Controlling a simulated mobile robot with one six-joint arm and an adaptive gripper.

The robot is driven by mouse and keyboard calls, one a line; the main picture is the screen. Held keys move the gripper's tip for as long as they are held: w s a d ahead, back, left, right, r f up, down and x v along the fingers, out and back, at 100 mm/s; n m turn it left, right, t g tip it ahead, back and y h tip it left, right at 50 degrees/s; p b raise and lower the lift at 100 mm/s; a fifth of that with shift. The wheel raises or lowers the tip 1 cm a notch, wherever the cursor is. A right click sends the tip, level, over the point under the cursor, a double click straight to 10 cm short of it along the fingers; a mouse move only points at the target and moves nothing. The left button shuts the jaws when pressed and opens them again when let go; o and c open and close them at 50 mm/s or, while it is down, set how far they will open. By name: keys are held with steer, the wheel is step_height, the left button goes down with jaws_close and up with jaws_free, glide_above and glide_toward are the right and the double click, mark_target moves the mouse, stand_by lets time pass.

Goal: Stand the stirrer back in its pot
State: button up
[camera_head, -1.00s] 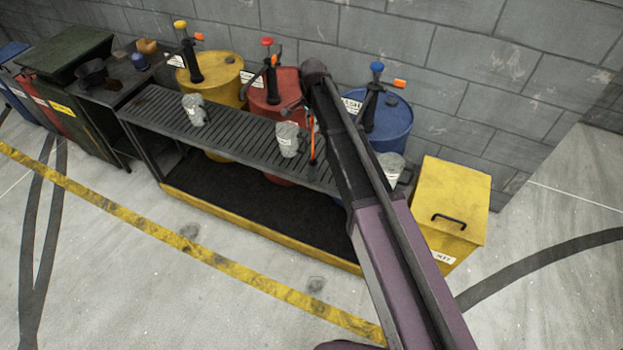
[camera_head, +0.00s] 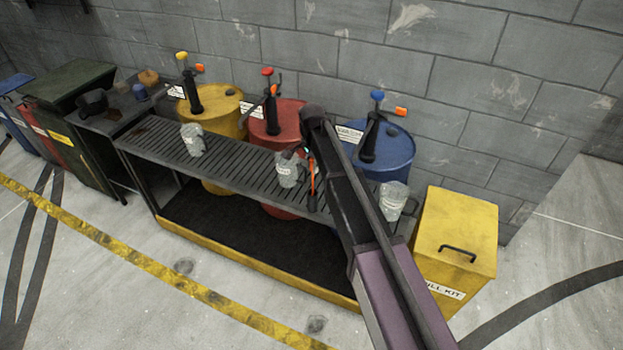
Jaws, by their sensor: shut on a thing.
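The stirrer (camera_head: 312,178) is a thin upright stick, orange along its length with a dark lower end. It hangs just right of the middle grey mug, over the slatted rack. My gripper (camera_head: 304,152) is shut on its upper part, mostly hidden by my dark arm and small in the picture. I cannot tell whether the stirrer's lower end touches the rack. A dark open pot (camera_head: 92,102) stands on the side table at the left, well away from my gripper. I cannot be sure that it is the stirrer's pot.
Grey mugs stand on the slatted rack (camera_head: 235,165): left (camera_head: 193,140), middle (camera_head: 288,170) and right (camera_head: 393,203). Yellow (camera_head: 222,118), red (camera_head: 283,125) and blue (camera_head: 390,150) drums with pumps stand behind. A yellow box (camera_head: 455,230) stands right. The floor in front is clear.

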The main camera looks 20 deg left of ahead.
steer(key=shift+f, duration=0.1)
stand_by(0.3)
steer(key=shift+f+b, duration=1.85)
steer(key=shift+b, duration=0.05)
steer(key=shift+f, duration=0.2)
steer(key=o, duration=0.8)
steer(key=shift+r, duration=0.2)
step_height(320, 180, up, 12)
steer(key=p, duration=1.2)
